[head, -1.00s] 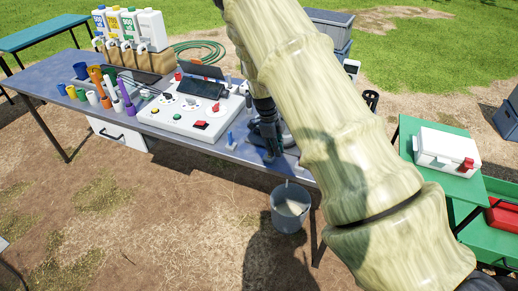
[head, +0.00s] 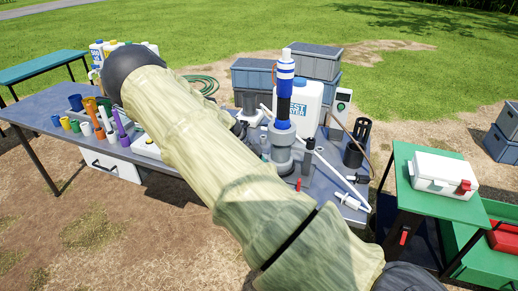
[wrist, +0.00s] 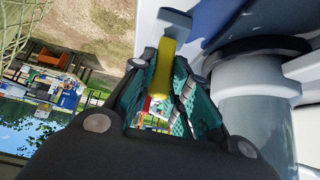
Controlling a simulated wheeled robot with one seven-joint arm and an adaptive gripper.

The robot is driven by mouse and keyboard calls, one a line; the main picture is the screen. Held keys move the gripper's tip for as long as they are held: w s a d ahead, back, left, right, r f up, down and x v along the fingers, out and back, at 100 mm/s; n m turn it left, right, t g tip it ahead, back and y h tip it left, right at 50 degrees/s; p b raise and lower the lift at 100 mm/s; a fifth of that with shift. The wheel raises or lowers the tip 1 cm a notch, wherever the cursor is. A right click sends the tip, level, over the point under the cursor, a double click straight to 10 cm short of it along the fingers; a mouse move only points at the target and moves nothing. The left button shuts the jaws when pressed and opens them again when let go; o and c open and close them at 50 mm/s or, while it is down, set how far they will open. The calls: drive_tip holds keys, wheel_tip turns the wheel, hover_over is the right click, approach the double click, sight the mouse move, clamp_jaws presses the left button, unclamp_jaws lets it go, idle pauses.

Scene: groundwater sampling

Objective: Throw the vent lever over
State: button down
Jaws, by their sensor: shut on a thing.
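In the wrist view my gripper (wrist: 170,88) has its teal-padded fingers closed around a yellow lever (wrist: 163,66), which I take to be the vent lever. The lever's upper end lies by a pale grey bracket (wrist: 174,20). A grey cylinder with a dark collar (wrist: 262,112) stands close to the right of the fingers. In the head view a grey fitting (head: 281,140) with a blue and white striped top (head: 284,75) stands on the table. The lever cannot be made out there, and my arm hides most of the gripper.
The blue-grey table (head: 40,103) holds coloured tubes (head: 103,115) at left. A white jug (head: 308,103), a black holder (head: 357,143) and a white pipe (head: 342,178) crowd the fitting. A green stand with a white case (head: 445,172) is at right.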

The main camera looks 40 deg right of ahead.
drive_tip(key=shift+w+r, duration=0.15)
drive_tip(key=c, duration=1.4)
unclamp_jaws()
drive_tip(key=shift+o, duration=0.2)
drive_tip(key=v, duration=1.1)
drive_tip(key=shift+w+r, duration=0.25)
drive_tip(key=shift+a, duration=0.1)
